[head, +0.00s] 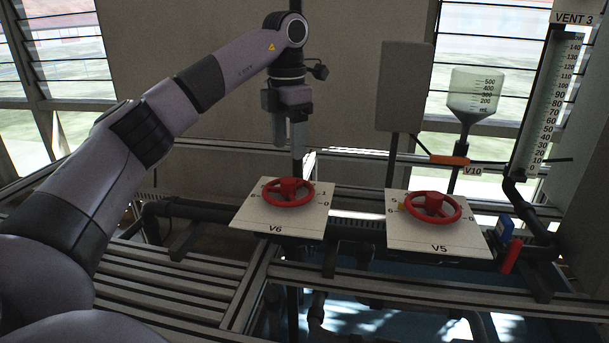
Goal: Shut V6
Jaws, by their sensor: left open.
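The V6 valve is a red handwheel (287,192) on a tilted white plate (256,215) left of centre in the head view. The plate has number marks around the wheel and the label V6 at its front edge. How far V6 is turned is not clear. My left gripper (288,146) points down above and slightly behind the V6 wheel. It is open and empty, apart from the wheel. My right gripper is out of view.
A similar red handwheel, V5 (432,206), stands to the right. Behind it are an upright grey panel (403,87), a funnel-shaped vessel (473,97) and an orange lever (449,160) by the V10 label. A VENT 3 gauge (548,105) stands far right. Metal rails (170,295) run in front.

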